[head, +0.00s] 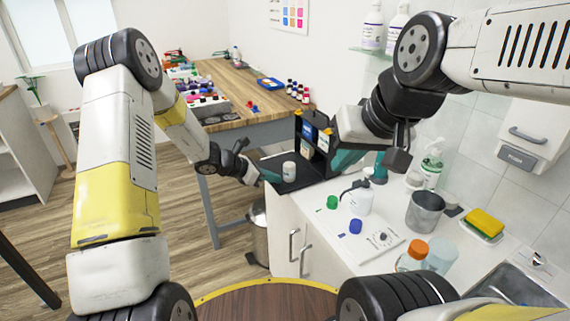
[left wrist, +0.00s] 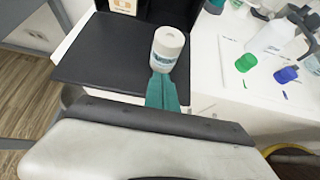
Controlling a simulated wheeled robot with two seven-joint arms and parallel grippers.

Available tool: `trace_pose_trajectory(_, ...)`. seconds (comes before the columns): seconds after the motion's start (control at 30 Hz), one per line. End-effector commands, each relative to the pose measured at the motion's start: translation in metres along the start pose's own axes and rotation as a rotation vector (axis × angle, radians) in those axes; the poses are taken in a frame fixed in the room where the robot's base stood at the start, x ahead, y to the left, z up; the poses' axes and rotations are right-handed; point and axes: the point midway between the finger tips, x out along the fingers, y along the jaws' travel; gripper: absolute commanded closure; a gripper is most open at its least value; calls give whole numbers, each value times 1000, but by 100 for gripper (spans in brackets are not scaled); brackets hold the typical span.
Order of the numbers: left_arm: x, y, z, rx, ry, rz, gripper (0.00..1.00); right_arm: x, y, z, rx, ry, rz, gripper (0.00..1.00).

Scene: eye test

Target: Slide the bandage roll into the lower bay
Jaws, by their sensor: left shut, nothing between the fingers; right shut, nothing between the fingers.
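The bandage roll (head: 289,171) is a small white cylinder with a printed label, standing upright on the black base plate (head: 270,163) of a black shelf unit (head: 318,168). In the left wrist view the roll (left wrist: 168,45) stands near the plate's right edge. My left gripper (head: 270,176) has teal fingers, shut and empty; their tips (left wrist: 161,80) are right at the roll's near side, and I cannot tell whether they touch. The shelf holds packaged items in its upper part. My right gripper (head: 346,162) is shut beside the shelf's right side and hides part of it.
On the white counter are a white spray bottle (head: 358,197), a green cap (head: 332,202), a blue cap (head: 355,226), a metal cup (head: 425,212) and an orange-capped bottle (head: 411,256). A wooden table (head: 236,87) with many small items stands behind.

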Motion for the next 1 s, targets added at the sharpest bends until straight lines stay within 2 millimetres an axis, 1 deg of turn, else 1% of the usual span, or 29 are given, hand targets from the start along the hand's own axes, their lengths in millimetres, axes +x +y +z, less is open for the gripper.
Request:
trace_pose_trajectory(0.53, 1, 0, 1, 0, 0, 0, 100, 0, 0, 0, 0, 0, 0, 100)
trace_pose_trajectory(1.0, 24, 0, 16, 1, 0, -1, 100, 0, 0, 0, 0, 0, 0, 100)
